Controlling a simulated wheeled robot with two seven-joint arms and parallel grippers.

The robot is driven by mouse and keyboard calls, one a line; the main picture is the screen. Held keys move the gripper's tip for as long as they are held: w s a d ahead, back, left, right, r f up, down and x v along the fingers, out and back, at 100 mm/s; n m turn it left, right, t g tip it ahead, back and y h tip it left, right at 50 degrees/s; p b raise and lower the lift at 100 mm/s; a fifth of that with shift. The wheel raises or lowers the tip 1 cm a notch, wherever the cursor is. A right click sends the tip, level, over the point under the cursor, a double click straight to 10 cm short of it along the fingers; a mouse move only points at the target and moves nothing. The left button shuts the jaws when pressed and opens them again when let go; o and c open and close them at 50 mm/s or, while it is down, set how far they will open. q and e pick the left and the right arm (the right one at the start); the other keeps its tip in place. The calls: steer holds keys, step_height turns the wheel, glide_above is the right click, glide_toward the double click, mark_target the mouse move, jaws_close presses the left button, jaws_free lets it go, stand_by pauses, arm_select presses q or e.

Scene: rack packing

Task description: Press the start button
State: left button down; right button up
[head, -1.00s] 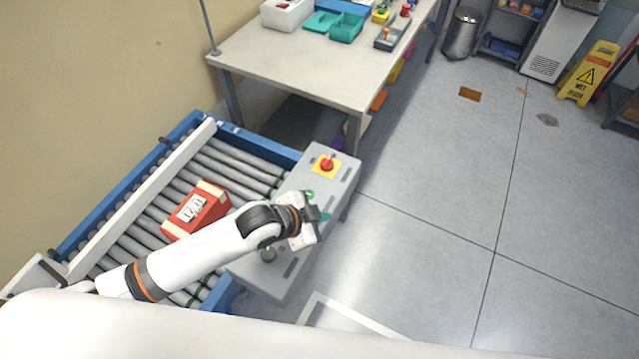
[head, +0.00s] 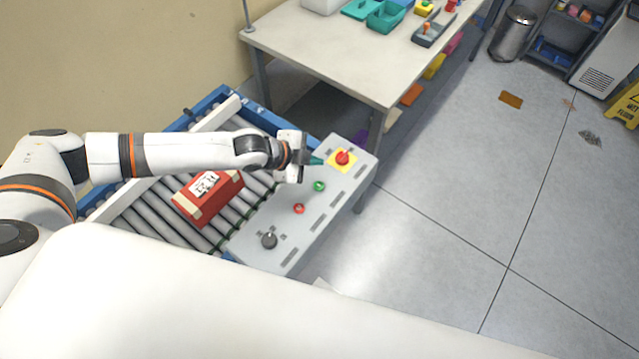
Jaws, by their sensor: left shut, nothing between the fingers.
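The grey control panel (head: 333,208) stands beside the roller conveyor. On it are a green button (head: 319,186), likely the start button, a red button (head: 299,208), a black knob (head: 269,240) and a red mushroom button (head: 343,158) on a yellow plate. My left gripper (head: 316,160) is shut and empty. In the picture it appears just up from the green button and left of the mushroom button. It does not cover the green button; its height over the panel is hard to tell. My right gripper is not in view.
A red box (head: 207,196) with a white label lies on the conveyor rollers (head: 160,213). A table (head: 340,50) with teal bins (head: 388,16) stands behind the panel. A metal trash can (head: 513,34) and a yellow floor sign (head: 627,102) stand at right. The floor at right is mostly clear.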

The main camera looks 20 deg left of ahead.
arm_select(q)
steer(key=f+b, duration=0.1)
steer(key=b, duration=0.7)
glide_above(314, 188)
step_height(314, 188, down, 7)
steer(key=shift+d+r, duration=0.1)
steer(key=shift+r, duration=0.05)
steer(key=shift+f, duration=0.5)
stand_by(0.9)
steer(key=shift+f, duration=0.15)
steer(key=shift+f, duration=0.35)
